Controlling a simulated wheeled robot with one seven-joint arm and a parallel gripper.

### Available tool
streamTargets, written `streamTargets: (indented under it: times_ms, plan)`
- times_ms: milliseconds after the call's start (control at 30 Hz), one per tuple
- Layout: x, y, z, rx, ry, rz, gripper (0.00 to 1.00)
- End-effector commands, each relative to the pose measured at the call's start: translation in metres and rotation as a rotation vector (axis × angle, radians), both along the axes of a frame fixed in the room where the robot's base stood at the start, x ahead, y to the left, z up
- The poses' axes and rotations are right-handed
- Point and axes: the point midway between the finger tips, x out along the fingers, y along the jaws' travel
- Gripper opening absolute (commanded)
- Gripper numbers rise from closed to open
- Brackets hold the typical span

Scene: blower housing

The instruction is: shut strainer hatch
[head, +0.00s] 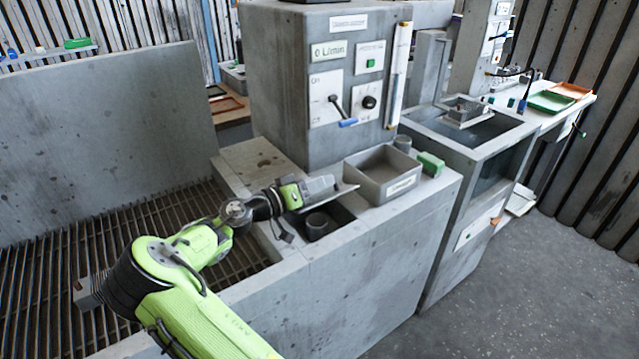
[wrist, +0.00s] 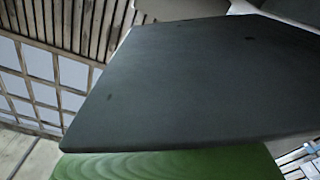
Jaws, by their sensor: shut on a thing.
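The strainer hatch (head: 347,191) seems to be the thin grey plate at the end of my arm, raised and tilted over a square opening in the concrete bench top. A dark round cup-like strainer (head: 316,225) sits in that opening, which is uncovered. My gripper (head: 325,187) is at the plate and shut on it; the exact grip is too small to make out. In the wrist view a large dark grey plate (wrist: 190,85), likely the hatch, fills most of the picture, with a green surface below its edge.
A grey open bin (head: 383,190) with a label stands just right of the opening, beside a green block (head: 430,164). A concrete control box (head: 325,90) with a lever and knob rises behind. A slatted grate (head: 60,240) lies left. A water tank (head: 480,130) stands right.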

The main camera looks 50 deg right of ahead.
Motion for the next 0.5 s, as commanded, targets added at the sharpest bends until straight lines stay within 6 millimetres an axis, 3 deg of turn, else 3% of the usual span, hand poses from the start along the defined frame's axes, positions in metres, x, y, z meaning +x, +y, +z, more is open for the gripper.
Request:
streamTargets:
  times_ms: [33,167,500]
  plan:
    - [-0.0002,0.0001,0.0003,-0.001,0.000,-0.001,0.18]
    - [-0.0002,0.0000,0.0004,-0.001,0.000,-0.001,0.38]
    - [0.0021,0.0052,0.0009,-0.001,0.000,0.001,0.38]
